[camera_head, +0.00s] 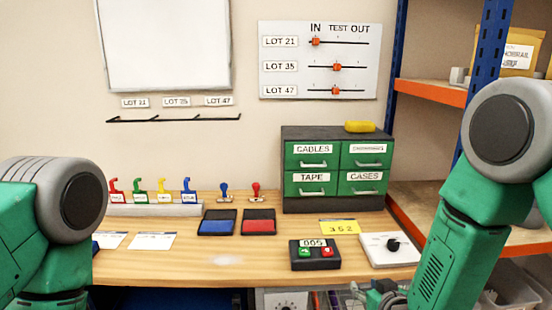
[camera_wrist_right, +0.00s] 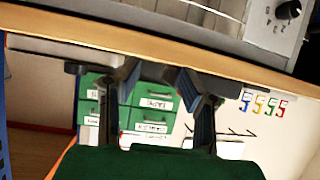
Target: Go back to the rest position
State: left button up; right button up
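My right arm comes in from the right in the head view. Its dark gripper (camera_head: 378,294) shows only in part at the bottom edge, low by the front edge of the bench. In the right wrist view the two fingers of my right gripper (camera_wrist_right: 158,100) stand apart with nothing between them. The wrist view is tilted and shows the bench edge and the drawers behind the fingers. My left arm shows at the left edge of the head view, but its gripper is out of view.
A slider board (camera_head: 318,60) hangs on the wall. A shelf (camera_head: 430,92) stands right.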

jog(key=s+d+f+g+h+b, duration=0.15)
jog(key=s+f+g, duration=0.25)
jog(key=s+f, duration=0.55)
jog(key=s+d+f+g+b, duration=0.3)
jog(key=s+f, duration=0.6)
jog(key=s, duration=0.2)
pick_arm(q)
notch_tip(320, 180, down, 8)
jog(key=b, duration=0.2)
pick_arm(e)
jog(key=s+d+f+g, duration=0.1)
jog(key=s+f+g, duration=0.1)
jog(key=s, duration=0.6)
jog(key=s+d+f+m+g, duration=0.1)
jog(key=s+f+g, duration=0.1)
jog(key=s, duration=0.6)
jog(key=shift+d+f+g, duration=0.15)
jog(key=shift+d+g, duration=0.25)
jog(key=shift+g, duration=0.1)
